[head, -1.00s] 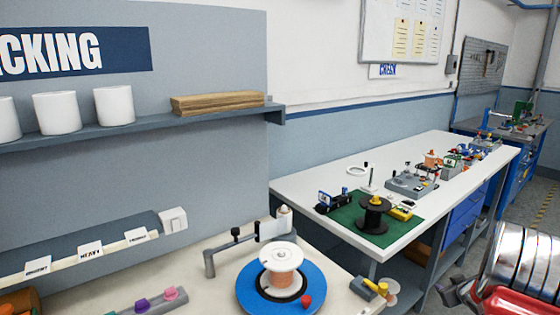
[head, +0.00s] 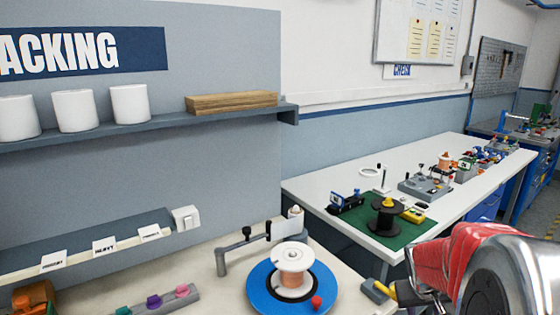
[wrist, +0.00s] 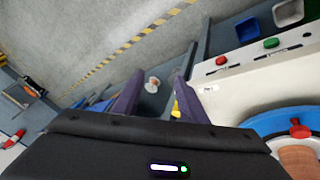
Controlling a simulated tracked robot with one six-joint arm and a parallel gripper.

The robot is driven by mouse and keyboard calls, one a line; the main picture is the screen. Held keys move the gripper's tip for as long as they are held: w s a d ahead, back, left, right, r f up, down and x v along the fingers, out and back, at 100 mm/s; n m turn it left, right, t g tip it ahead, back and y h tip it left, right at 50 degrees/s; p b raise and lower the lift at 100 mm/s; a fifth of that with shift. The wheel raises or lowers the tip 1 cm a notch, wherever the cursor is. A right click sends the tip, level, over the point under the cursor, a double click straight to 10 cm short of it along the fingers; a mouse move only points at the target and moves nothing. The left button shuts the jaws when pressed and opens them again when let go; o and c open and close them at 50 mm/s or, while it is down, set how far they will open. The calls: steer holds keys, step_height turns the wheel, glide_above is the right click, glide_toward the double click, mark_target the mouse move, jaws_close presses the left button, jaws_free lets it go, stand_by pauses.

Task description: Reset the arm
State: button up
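My gripper (wrist: 160,80) shows in the wrist view with its two dark fingers apart and nothing held between them. Past the fingers are the grey floor and a small pale and copper-coloured object (wrist: 152,85), well beyond their reach. My red and silver arm (head: 480,270) fills the lower right of the head view; its gripper end does not show there. The near bench (head: 225,300) bears a blue round turntable (head: 258,288) with a white-flanged copper spool (head: 292,282). The turntable's edge with its red knob (wrist: 299,130) shows at the wrist view's lower right.
A grey post with a bent arm (head: 222,262) stands beside the turntable. The white bench (head: 330,185) behind carries a green mat (head: 350,225) with a black spool (head: 386,215). A shelf (head: 150,128) holds white rolls. Open floor (wrist: 110,30) lies upper left in the wrist view.

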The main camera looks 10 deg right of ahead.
steer(key=s+a+r+n+t+y, duration=0.1)
steer(key=s+a+r, duration=0.2)
steer(key=a, duration=0.7)
steer(key=s+a+r+n+t+y, duration=0.1)
steer(key=s+a+r+y, duration=0.1)
steer(key=a, duration=0.9)
steer(key=s+a+r+n+t+y, duration=0.1)
steer(key=s+a+r, duration=0.3)
steer(key=a, duration=0.7)
step_height(320, 180, up, 2)
steer(key=shift+s+a+r+n+y, duration=0.1)
steer(key=shift+s+a+n+y, duration=0.15)
steer(key=shift+n, duration=0.35)
